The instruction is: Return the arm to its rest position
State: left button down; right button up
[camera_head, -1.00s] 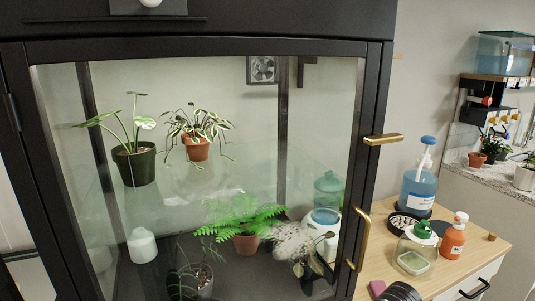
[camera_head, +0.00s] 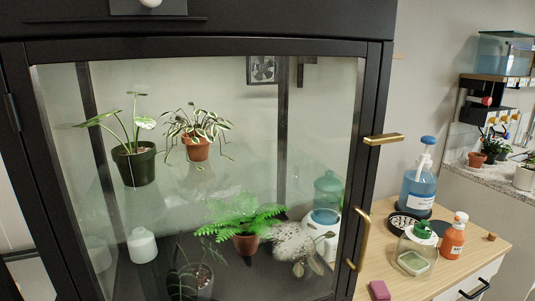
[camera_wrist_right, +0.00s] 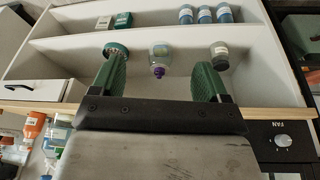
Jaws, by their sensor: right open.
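My right gripper (camera_wrist_right: 160,78) shows in the right wrist view. Its two green fingers are spread wide apart and nothing is held between them. Beyond the fingers is a white shelf unit (camera_wrist_right: 75,61), with a clear bottle with a purple cap (camera_wrist_right: 160,54) seen in the gap. Neither gripper shows in the head view. My left gripper is not seen in any view.
A black-framed glass cabinet (camera_head: 378,85) with several potted plants fills the left of the head view. Right of it, a wooden-topped drawer unit (camera_head: 455,275) holds a blue pump bottle (camera_head: 418,188), an orange bottle (camera_head: 453,238), a glass jar (camera_head: 415,252) and a pink block (camera_head: 380,290).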

notch_tip(320, 180, down, 24)
jog(key=r+g+p, duration=0.1)
jog(key=p, duration=0.1)
jog(key=s+d+f+g, duration=0.1)
jog(key=s+d+f, duration=0.1)
jog(key=s+f, duration=1.4)
jog(key=shift+s+d+f+g+p, duration=0.15)
jog(key=shift+s+d+g+p, duration=0.15)
jog(key=shift+s+d+p, duration=0.2)
